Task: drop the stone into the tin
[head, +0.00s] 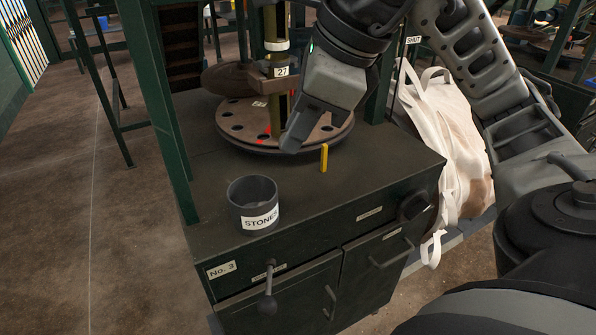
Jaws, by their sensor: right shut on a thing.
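The tin (252,208) is a dark grey open cup with a white label reading "STONE", upright on the cabinet's top near its front left. My right gripper (291,146) points down over the front of the round brown plate, behind and to the right of the tin. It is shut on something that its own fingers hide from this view. I cannot make out the stone anywhere. My left gripper is not in view.
The holed brown plate (240,130) has small red spots and a post labelled 27 (276,60). A yellow peg (324,158) stands upright near its front edge. The dark cabinet (320,215) has clear top around the tin. A white bulk bag (445,140) hangs at right.

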